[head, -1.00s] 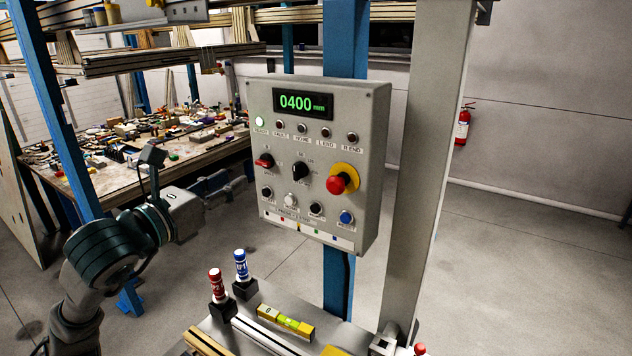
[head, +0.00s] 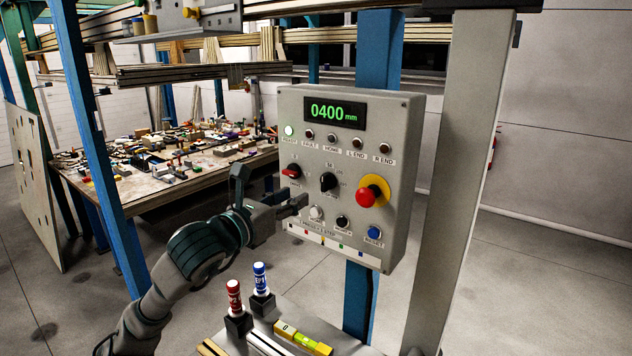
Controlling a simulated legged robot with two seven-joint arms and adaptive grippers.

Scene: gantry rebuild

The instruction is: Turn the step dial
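The grey control panel (head: 402,150) faces me at the centre, its display (head: 335,113) reading 0400 mm. The black step dial (head: 328,181) is in the panel's middle row, with small position marks around it. A red selector (head: 292,172) is to its left and a red emergency stop (head: 364,197) on a yellow disc to its right. My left gripper (head: 298,204) is in front of the panel's lower left, below and left of the dial and apart from it. It hides the lower-left button. Its fingers are small and dark, so their opening is unclear. My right gripper is out of view.
A row of lamps sits under the display, with the left one (head: 288,131) lit. Below are a blue button (head: 375,232), red (head: 234,297) and blue (head: 260,279) markers in holders, and a yellow level (head: 303,338). A grey post (head: 462,180) stands right of the panel.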

